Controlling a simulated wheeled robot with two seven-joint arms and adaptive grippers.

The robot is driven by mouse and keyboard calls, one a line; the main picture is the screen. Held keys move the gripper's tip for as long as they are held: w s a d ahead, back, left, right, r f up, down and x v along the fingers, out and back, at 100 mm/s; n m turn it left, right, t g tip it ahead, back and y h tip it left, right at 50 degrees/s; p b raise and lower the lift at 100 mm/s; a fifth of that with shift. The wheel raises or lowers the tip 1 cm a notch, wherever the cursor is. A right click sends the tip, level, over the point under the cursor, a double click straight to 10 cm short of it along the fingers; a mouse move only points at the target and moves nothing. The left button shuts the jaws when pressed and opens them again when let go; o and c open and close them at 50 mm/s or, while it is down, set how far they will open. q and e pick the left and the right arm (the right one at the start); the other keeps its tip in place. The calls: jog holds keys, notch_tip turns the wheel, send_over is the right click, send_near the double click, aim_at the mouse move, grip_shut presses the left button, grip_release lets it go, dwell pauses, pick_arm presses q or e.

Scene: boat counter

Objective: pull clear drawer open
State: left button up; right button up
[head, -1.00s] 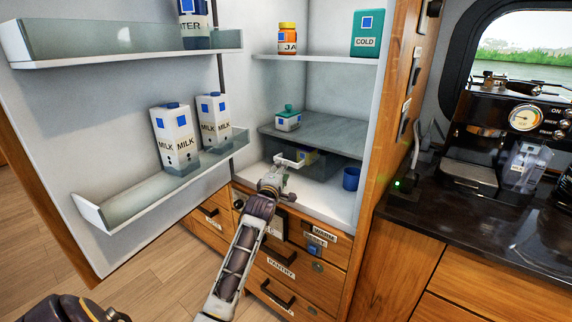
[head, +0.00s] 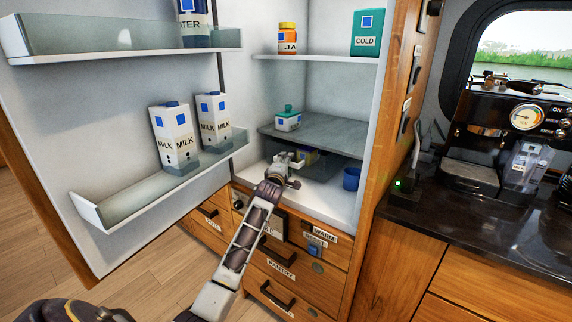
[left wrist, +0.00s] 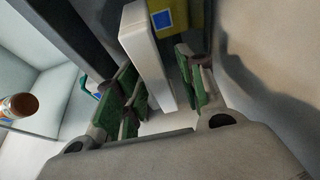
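The clear drawer (head: 322,168) sits under the grey shelf in the open fridge and looks shut. Its white handle (left wrist: 146,55) runs between my left gripper's fingers in the left wrist view. My left gripper (head: 287,160) is at the drawer front in the head view, where it hides most of the handle. In the left wrist view the left gripper (left wrist: 160,88) has its green-padded fingers apart on either side of the handle, with a gap on the right side. A yellow box (left wrist: 190,18) with a blue square shows behind the handle. My right gripper is out of view.
The open fridge door with milk cartons (head: 175,135) stands at the left. A blue cup (head: 351,179) stands right of the drawer. A small carton (head: 288,120) sits on the grey shelf (head: 325,138) above. Wooden drawers (head: 285,262) lie below.

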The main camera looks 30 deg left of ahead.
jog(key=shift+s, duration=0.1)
pick_arm(q)
jog(key=shift+c, duration=0.7)
grip_shut()
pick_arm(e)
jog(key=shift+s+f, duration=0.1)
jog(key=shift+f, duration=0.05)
pick_arm(q)
jog(key=shift+s, duration=0.1)
